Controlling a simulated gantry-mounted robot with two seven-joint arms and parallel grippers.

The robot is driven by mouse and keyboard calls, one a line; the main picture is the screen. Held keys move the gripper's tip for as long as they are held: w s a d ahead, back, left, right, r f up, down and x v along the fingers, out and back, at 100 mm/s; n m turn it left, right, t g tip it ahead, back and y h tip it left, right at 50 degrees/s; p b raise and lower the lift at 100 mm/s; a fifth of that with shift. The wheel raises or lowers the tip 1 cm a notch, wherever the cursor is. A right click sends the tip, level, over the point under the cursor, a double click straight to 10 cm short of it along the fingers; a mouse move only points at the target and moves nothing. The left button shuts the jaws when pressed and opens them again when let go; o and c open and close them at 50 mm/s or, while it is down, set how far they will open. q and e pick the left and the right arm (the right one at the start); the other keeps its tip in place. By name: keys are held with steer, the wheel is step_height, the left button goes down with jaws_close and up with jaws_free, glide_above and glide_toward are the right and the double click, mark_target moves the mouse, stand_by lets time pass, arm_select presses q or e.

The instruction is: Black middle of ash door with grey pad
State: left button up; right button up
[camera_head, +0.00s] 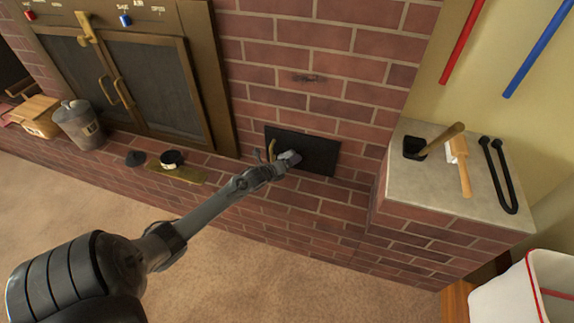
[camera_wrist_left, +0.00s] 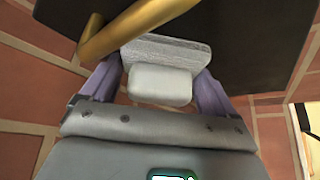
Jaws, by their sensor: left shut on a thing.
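The ash door (camera_head: 318,153) is a small black panel in the brick wall, with a brass handle (camera_head: 272,149) at its left side. In the left wrist view, the grey pad (camera_wrist_left: 168,50) has a pale block-shaped grip (camera_wrist_left: 160,86) between my two fingers. The black ash door (camera_wrist_left: 255,40) fills the top of that view, and the brass handle (camera_wrist_left: 135,25) crosses just above the pad. The pad is at or very near the door; I cannot tell if it touches. My right gripper is not in view.
Glass fireplace doors (camera_head: 160,85) stand at the left. A lidded metal can (camera_head: 80,125), a black disc (camera_head: 136,158) and a small black tin (camera_head: 172,158) on a brass plate (camera_head: 160,172) sit on the hearth. Tools lie on the right ledge (camera_head: 400,185), above a white bin (camera_head: 512,298).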

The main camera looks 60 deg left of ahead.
arm_select(q)
steer(key=shift+w+a, duration=0.1)
steer(key=shift+w+d, duration=0.55)
steer(key=shift+d, duration=0.2)
steer(key=shift+w+d, duration=0.5)
steer(key=shift+d, duration=0.2)
steer(key=shift+w+d, duration=0.1)
steer(key=shift+d, duration=0.05)
